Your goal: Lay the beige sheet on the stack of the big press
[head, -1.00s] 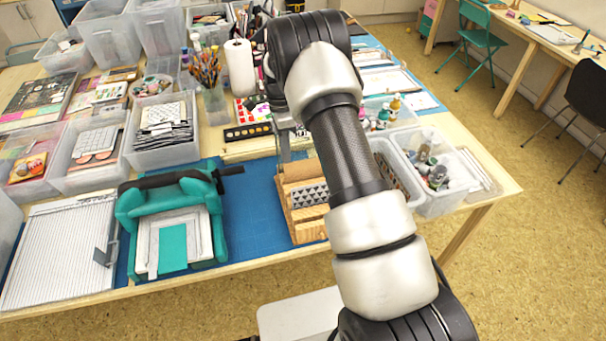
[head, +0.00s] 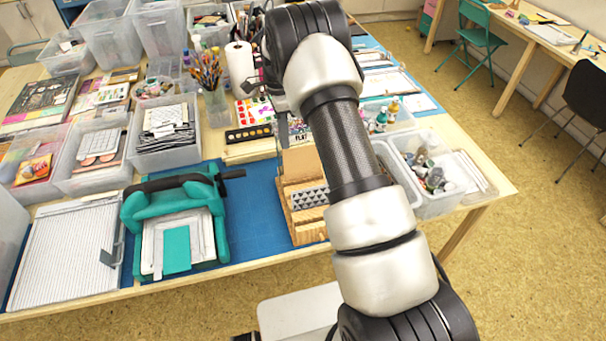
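The big press (head: 135,208) is a teal machine with a dark bar across its back and a crank at its right. Its stack (head: 205,240) of pale plates lies in front of the bar, with a teal sheet (head: 176,250) on top. A beige sheet (head: 299,163) shows at the back of the wooden rack (head: 310,233), behind a patterned sheet (head: 308,197). My gripper (head: 283,128) is just above and behind the beige sheet, mostly hidden by my arm. I cannot tell whether its fingers are open or touch the sheet.
A ridged white board (head: 62,255) lies left of the press. Blue mat (head: 255,210) is bare between press and rack. Clear bins, such as one with bottles (head: 440,205), stand right of the rack. A black paint tray (head: 248,134) lies behind.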

